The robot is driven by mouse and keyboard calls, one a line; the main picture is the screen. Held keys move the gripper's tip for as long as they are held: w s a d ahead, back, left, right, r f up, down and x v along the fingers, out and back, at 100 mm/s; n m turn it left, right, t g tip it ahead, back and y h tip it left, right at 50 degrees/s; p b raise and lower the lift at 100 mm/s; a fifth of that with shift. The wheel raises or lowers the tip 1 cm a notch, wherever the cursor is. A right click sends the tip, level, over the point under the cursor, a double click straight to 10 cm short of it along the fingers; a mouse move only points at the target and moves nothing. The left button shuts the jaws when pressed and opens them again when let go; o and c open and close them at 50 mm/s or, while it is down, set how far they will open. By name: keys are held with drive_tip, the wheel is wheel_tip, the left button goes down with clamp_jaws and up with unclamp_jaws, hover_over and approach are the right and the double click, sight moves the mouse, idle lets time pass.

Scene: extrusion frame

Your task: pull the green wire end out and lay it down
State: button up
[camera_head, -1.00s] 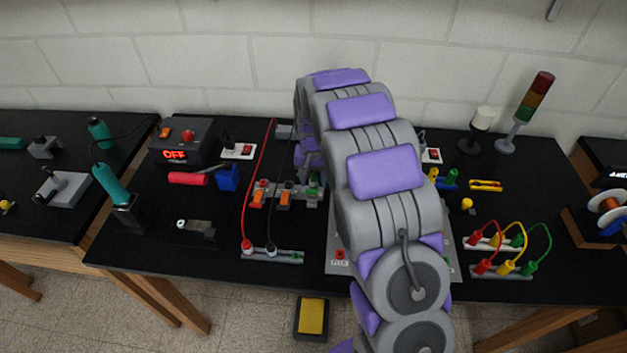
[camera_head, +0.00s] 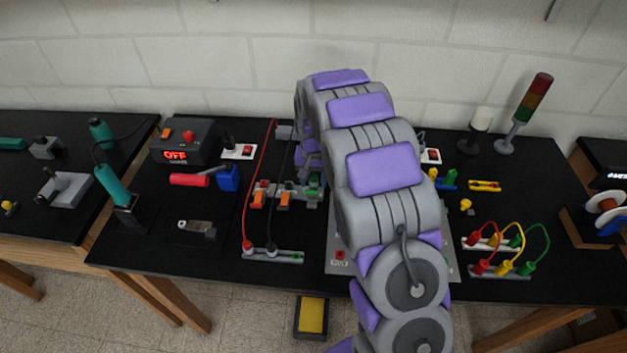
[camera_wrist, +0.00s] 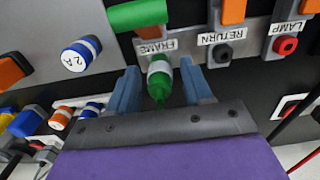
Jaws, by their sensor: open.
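In the wrist view a green wire end (camera_wrist: 160,82) with a pale collar sits at the grey terminal rail (camera_wrist: 190,42), just below the label FRAME. My gripper (camera_wrist: 159,68) is open, with one blue finger on each side of the green end. I see gaps on both sides, so the fingers do not appear closed on it. A green lever (camera_wrist: 138,14) is above this terminal. In the head view the terminal block (camera_head: 300,192) is partly hidden by my arm, and my fingertips cannot be made out there.
Orange levers and terminals marked RETURN (camera_wrist: 222,53) and LAMP (camera_wrist: 285,45) are to the right. A cylinder marked 2A (camera_wrist: 80,54) is on the left. In the head view, red, yellow and green leads (camera_head: 505,250) stand at the table's right. The black front tabletop (camera_head: 210,262) is clear.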

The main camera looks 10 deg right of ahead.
sight(314, 176)
clamp_jaws()
idle(0.5)
drive_tip(key=shift+r, duration=0.15)
drive_tip(key=shift+r+p, duration=1.2)
drive_tip(key=shift+r, duration=1.65)
drive_tip(key=shift+s, duration=0.1)
